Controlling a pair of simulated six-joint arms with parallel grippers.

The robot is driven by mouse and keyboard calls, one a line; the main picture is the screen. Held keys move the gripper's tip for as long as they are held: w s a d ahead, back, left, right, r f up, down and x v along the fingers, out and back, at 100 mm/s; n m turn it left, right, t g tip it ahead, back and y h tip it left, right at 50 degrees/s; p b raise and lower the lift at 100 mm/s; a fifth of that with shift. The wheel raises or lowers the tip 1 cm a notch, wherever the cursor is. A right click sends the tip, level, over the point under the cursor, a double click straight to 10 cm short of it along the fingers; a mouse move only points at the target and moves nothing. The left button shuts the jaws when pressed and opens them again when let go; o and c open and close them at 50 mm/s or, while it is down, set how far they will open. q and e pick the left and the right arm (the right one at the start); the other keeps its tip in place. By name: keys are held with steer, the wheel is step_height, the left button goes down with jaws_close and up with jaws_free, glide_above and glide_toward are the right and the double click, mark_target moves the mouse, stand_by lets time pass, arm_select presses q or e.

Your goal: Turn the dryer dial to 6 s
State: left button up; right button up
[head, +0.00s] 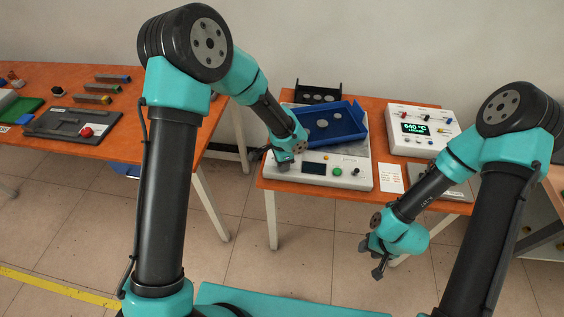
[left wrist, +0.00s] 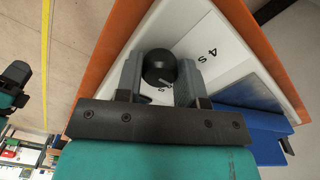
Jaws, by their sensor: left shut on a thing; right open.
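The dryer dial (left wrist: 159,67) is a round black knob with a pale pointer line, seen in the left wrist view. My left gripper (left wrist: 158,80) is shut on it, one finger on each side. A "4 s" label (left wrist: 212,50) is printed on the white panel to the right of the dial. The pale marking at the dial's lower edge is too small to read. In the head view my left gripper (head: 284,164) is at the front left corner of the white device (head: 346,180) and hides the dial. My right gripper (head: 378,262) is open and empty, in front of the table.
A blue tray (head: 350,132) lies on the white device. The panel also has a dark display (head: 313,168), a green button (head: 337,172) and a black knob (head: 355,172). A white controller (head: 398,140) reading 640 °C stands to the right, behind a paper card (head: 391,178).

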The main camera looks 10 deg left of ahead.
arm_select(q)
steer(key=o, duration=0.9)
steer(key=r, duration=1.7)
steer(key=shift+w+a+r, duration=0.1)
steer(key=shift+w+r, duration=0.1)
steer(key=s+a+f, duration=0.1)
steer(key=f, duration=0.2)
steer(key=s+a+f+n, duration=0.1)
steer(key=f, duration=0.3)
steer(key=s+a+f+n+g+h, duration=0.1)
steer(key=a+f, duration=0.1)
steer(key=f, duration=0.1)
steer(key=shift+f, duration=0.35)
steer(key=shift+s+a+f+n+t+h, duration=0.4)
steer(key=shift+s+a+f+n, duration=1.35)
steer(key=shift+s+f, duration=1.45)
steer(key=shift+s+a+f+n+t+h, duration=0.4)
steer(key=shift+s+a+f+n, duration=0.6)
steer(key=shift+s+f+n, duration=2.05)
steer(key=shift+s+a+f+n+t+h, duration=0.4)
steer(key=shift+s+a+f+n, duration=1)
steer(key=shift+s+f, duration=1.9)
